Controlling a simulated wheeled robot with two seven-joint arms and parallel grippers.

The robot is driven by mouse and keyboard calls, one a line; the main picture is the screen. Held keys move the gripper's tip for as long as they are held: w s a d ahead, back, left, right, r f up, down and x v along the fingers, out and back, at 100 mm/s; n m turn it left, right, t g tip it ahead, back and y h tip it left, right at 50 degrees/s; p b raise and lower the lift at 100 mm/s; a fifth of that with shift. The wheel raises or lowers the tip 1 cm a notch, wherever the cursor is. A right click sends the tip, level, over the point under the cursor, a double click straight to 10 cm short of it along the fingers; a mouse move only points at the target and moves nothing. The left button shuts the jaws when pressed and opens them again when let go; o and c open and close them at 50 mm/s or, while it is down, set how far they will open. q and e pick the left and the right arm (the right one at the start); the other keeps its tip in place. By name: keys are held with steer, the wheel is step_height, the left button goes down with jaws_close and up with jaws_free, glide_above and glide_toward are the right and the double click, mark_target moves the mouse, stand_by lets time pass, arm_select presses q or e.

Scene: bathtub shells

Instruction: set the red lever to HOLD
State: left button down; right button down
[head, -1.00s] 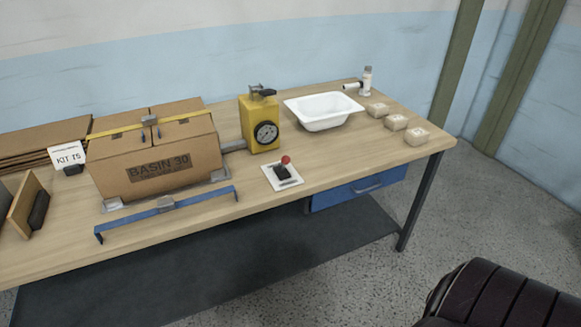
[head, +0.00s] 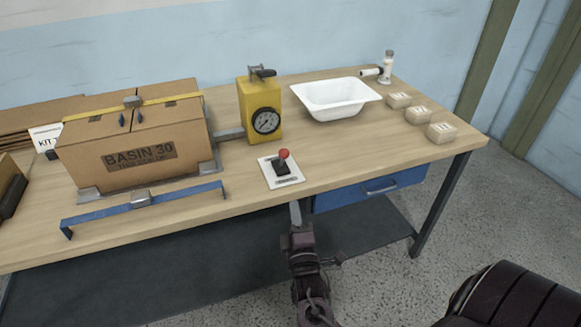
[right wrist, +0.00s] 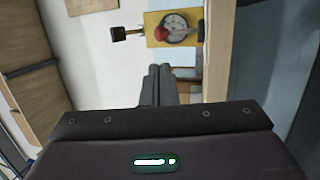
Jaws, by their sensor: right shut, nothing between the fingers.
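The red lever (head: 284,154) has a red ball knob on a short black base, on a white plate (head: 290,178) near the table's front edge. The plate's lettering is too small to read, so I cannot tell the lever's setting. My right gripper (head: 296,208) is shut and empty, just in front of the table edge and below the plate, apart from the lever. In the right wrist view its shut fingers (right wrist: 159,82) point towards the red knob (right wrist: 160,34), which shows in front of the yellow gauge unit. My left gripper is out of view.
A yellow unit with a dial (head: 247,110) stands behind the plate. A strapped carton marked BASIN 30 (head: 180,130) and a blue bar (head: 180,200) lie to the left. A white basin (head: 335,113) and small boxes (head: 418,115) stand to the right.

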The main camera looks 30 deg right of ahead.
steer(key=shift+a, duration=0.1)
steer(key=p, duration=0.3)
glide_toward(285, 158)
steer(key=x, duration=0.5)
steer(key=shift+w+r, duration=0.15)
steer(key=shift+x, duration=0.85)
